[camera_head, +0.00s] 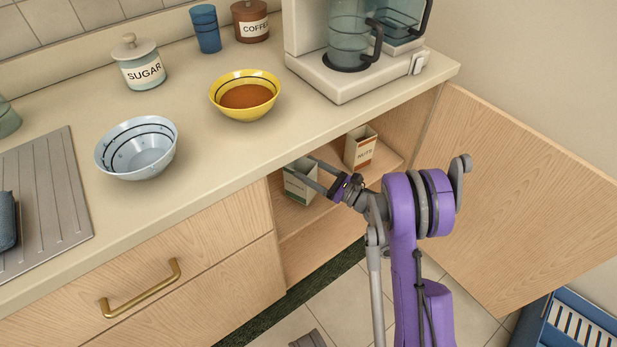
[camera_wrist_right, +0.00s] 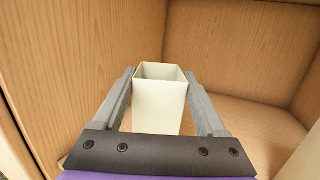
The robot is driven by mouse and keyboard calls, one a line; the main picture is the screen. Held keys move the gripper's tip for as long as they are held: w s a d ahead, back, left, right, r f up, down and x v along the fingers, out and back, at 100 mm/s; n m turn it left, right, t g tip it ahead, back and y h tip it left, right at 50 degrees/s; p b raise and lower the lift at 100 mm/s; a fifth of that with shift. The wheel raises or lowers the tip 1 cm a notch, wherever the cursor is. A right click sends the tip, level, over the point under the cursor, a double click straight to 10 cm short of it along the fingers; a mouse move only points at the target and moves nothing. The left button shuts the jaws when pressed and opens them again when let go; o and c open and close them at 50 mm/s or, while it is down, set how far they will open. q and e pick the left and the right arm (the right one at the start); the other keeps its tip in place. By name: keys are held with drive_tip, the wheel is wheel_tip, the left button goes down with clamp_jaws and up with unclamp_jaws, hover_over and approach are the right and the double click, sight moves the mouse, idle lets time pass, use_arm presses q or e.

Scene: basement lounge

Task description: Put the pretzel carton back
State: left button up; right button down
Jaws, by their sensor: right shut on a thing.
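A white and green open-topped carton (camera_head: 298,190), which I take for the pretzel carton, is inside the open cupboard under the counter; its lettering is too small to read. My right gripper (camera_head: 302,166) is shut on it, one finger on each side near the top. In the right wrist view the carton (camera_wrist_right: 160,105) is upright between the fingers, with its open rim facing up. I cannot tell whether its base touches the shelf. My left gripper is not in view.
A carton marked NUTS (camera_head: 361,150) stands farther right in the cupboard (camera_head: 325,220). The cupboard door (camera_head: 530,190) is swung open at right. Above, the counter holds a yellow bowl (camera_head: 245,108), a pale bowl (camera_head: 137,150) and a coffee maker (camera_head: 345,80).

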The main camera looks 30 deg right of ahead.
sight(295, 189)
drive_tip(key=shift+f, duration=1.35)
